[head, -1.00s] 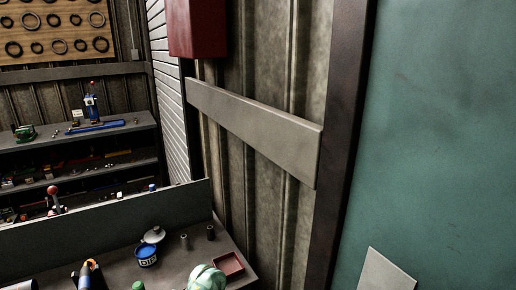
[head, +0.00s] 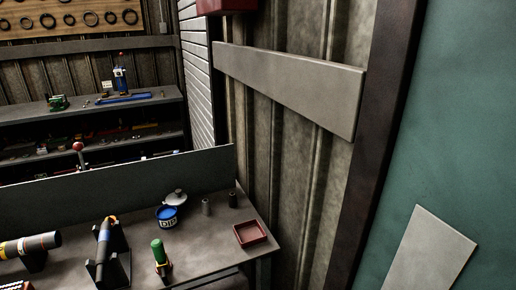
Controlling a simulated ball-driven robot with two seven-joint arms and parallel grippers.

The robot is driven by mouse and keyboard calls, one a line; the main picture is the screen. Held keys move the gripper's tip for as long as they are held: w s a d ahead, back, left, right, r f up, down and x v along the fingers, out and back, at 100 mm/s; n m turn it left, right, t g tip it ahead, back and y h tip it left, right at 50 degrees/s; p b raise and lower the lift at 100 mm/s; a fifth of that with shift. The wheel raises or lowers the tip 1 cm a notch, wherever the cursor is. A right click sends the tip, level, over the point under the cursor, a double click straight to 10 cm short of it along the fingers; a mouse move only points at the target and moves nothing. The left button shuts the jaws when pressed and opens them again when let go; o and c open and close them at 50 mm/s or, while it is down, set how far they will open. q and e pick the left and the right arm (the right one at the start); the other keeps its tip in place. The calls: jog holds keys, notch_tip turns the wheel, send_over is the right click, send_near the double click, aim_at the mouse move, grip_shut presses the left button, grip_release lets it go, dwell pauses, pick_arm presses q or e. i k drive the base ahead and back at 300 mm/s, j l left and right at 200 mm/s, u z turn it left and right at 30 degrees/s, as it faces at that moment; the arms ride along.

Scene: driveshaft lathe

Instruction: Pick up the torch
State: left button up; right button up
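A dark cylinder with yellow and red bands (head: 30,244) lies on the grey workbench (head: 205,255) at the left edge, partly cut off. Beside it, a long dark tool with an orange tip (head: 104,240) rests tilted in a black stand. A green-topped object (head: 160,255) stands to the right of that, near the bottom edge. I cannot tell for sure which of these is the torch. Neither of my grippers is in the head view.
A blue tin (head: 167,216), two small dark cylinders (head: 206,207) and a red tray (head: 250,234) are on the bench. A low grey panel (head: 120,185) runs along its back. Shelves (head: 95,120) stand behind. Bare bench lies around the tray.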

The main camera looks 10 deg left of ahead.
aim_at(102, 258)
jog(key=u, duration=1.35)
